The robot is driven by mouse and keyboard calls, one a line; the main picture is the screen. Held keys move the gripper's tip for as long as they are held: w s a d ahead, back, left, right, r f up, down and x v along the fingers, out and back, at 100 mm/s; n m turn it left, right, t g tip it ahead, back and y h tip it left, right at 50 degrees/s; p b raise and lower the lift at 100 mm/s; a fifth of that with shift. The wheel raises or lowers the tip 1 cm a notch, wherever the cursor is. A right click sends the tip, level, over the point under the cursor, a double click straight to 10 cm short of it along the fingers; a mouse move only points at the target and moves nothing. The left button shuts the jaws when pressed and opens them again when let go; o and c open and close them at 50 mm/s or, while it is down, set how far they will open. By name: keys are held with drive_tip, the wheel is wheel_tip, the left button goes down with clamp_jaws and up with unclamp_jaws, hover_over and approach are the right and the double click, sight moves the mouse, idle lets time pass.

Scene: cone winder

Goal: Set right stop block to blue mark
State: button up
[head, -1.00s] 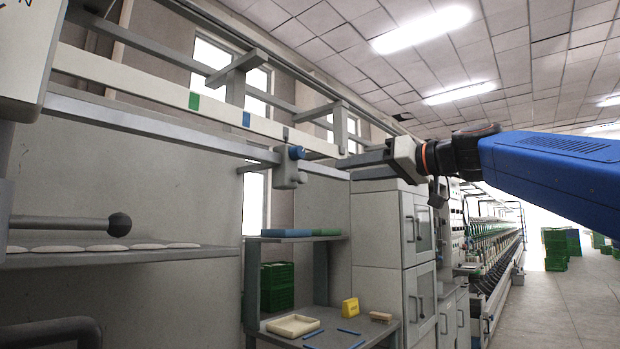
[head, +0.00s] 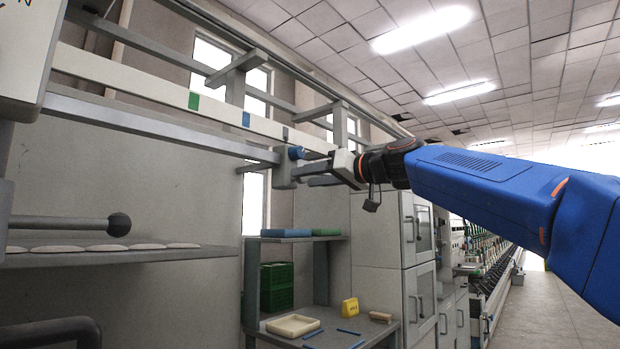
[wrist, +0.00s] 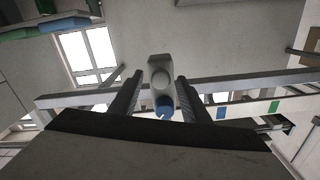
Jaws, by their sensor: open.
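The stop block (head: 284,172) is a grey block with a blue knob, sitting on the lower grey rail. It is to the right of the blue mark (head: 246,119) on the white strip above. My gripper (head: 301,168) is open and reaches it from the right. In the wrist view the block (wrist: 159,74) and its blue knob (wrist: 164,105) show between my two dark fingers (wrist: 158,82), with a gap on each side. The blue mark also shows in the wrist view (wrist: 221,113), to the right of the block. Part of the block's right side is hidden in the head view.
A green mark (head: 193,100) and a dark grey mark (head: 285,133) are on the same white strip. Below are a black ball-ended lever (head: 119,224) and a bench (head: 330,326) with a cream tray (head: 293,325) and yellow block (head: 350,307). Air below the rail is clear.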

clamp_jaws()
drive_tip(key=s+a, duration=0.8)
drive_tip(key=s, duration=0.3)
drive_tip(key=shift+a, duration=0.35)
unclamp_jaws()
drive_tip(key=v, duration=1.7)
drive_tip(key=shift+d, duration=0.2)
drive_tip(key=shift+s, duration=0.15)
